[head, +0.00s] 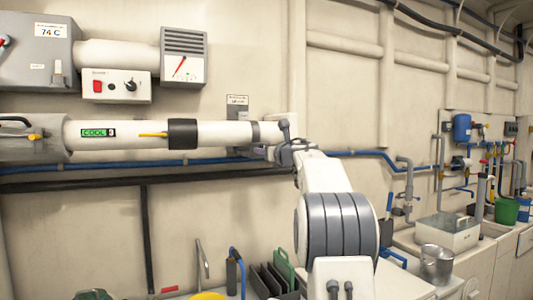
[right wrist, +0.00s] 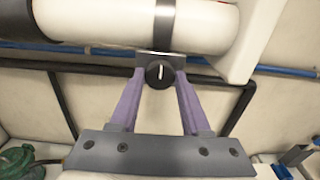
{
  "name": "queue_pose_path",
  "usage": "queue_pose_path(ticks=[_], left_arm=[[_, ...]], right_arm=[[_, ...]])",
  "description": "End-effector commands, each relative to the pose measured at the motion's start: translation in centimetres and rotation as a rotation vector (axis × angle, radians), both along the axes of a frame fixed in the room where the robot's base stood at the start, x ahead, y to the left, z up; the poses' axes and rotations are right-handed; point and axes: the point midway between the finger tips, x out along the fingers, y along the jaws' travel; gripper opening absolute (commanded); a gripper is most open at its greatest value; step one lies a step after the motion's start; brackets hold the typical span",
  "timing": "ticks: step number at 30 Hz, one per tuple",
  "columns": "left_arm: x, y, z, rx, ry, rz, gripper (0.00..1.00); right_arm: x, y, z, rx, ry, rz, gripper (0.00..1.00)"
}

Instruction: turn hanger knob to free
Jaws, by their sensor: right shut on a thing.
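The hanger knob (right wrist: 159,73) is a small round black knob with a white pointer line, which stands about upright in the right wrist view. It sits on a grey bracket just under the white pipe (right wrist: 145,22). My right gripper (right wrist: 159,80) has its two purple fingers on either side of the knob and is shut on it. My left gripper is in neither view.
A grey labelled plate (head: 237,107) is behind the pipe. A control box with a red switch (head: 115,86) and a gauge (head: 183,68) are above left. Blue hose (head: 120,163) and a dark rail run below. A metal pot (head: 436,263) stands at right.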

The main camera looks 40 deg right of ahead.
Motion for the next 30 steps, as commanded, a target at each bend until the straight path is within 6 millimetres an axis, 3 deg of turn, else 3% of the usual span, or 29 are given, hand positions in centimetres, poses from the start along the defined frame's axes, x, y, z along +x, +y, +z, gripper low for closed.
queue_pose_path(ticks=[11, 12, 14, 24, 30], left_arm=[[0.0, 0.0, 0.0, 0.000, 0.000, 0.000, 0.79], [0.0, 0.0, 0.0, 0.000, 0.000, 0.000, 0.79], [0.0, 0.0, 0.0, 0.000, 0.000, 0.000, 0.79], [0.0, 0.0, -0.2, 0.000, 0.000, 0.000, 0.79], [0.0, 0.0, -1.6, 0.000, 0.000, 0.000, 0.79]], right_arm=[[0.1, -0.1, -0.4, -0.003, 0.008, 0.001, 0.00], [0.1, -0.1, -0.4, -0.003, 0.008, 0.001, 0.54], [0.1, -0.1, -0.4, -0.003, 0.007, 0.001, 0.77], [-0.1, 0.0, -0.1, -0.003, 0.003, 0.000, 0.77], [-2.6, 0.6, -0.4, -0.004, 0.001, -0.001, 0.77]])
